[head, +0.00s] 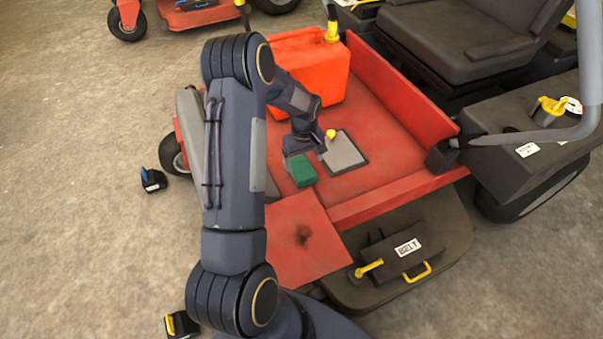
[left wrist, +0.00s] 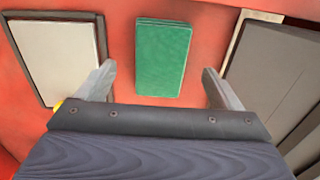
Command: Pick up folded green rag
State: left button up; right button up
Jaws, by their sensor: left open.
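The folded green rag (head: 301,170) lies flat on the red deck (head: 395,180) of the mower, just in front of my left gripper (head: 292,153) in the head view. In the left wrist view the rag (left wrist: 164,60) is a green rectangle, seen between and beyond the two fingertips of my left gripper (left wrist: 160,80). The left gripper is open and empty, with a finger to each side of the rag and no visible contact. My right gripper is not in view.
A grey pad (head: 344,153) lies on the deck right of the rag. An orange fuel can (head: 310,72) stands behind, and a raised red side panel (head: 405,90) runs along the right. A black cover marked BELT (head: 395,255) is at the front.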

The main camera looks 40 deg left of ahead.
aim_at(304, 171)
pick_arm(q)
jog(key=f, duration=0.2)
jog(key=f+b, duration=0.1)
jog(key=f, duration=0.1)
jog(key=shift+s+d+f, duration=0.15)
jog(key=shift+s+f, duration=0.05)
jog(key=shift+f, duration=0.1)
jog(key=shift+f+b, duration=0.3)
jog(key=shift+f, duration=0.05)
jog(key=shift+c, duration=0.2)
jog(key=c, duration=1)
